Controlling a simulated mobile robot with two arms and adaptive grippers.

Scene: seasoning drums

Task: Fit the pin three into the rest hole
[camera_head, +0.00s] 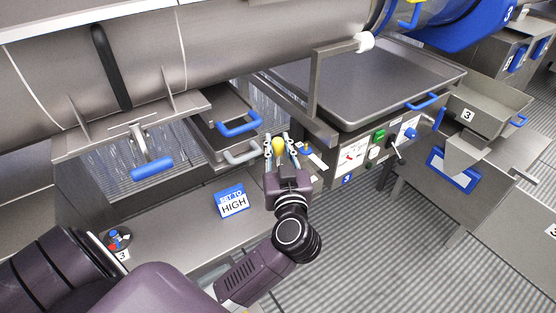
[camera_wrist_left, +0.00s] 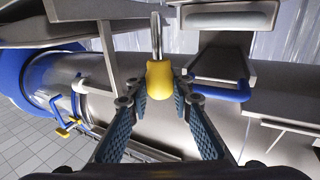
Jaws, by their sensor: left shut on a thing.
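My left gripper (camera_head: 279,147) is shut on the yellow knob (camera_head: 278,144) of a pin, at the middle of the head view. In the left wrist view the yellow knob (camera_wrist_left: 160,77) sits between the fingertips, and the pin's bare metal shaft (camera_wrist_left: 156,35) points away from the gripper. No number shows on the pin. I cannot make out the rest hole in either view. My right gripper is not in view.
A blue-handled tray (camera_head: 213,128) is left of the gripper. A grey pan (camera_head: 375,80) stands behind right, above a control panel (camera_head: 375,148). A "SET TO HIGH" sign (camera_head: 232,202) stands on the front ledge. A large drum (camera_head: 150,60) fills the upper left.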

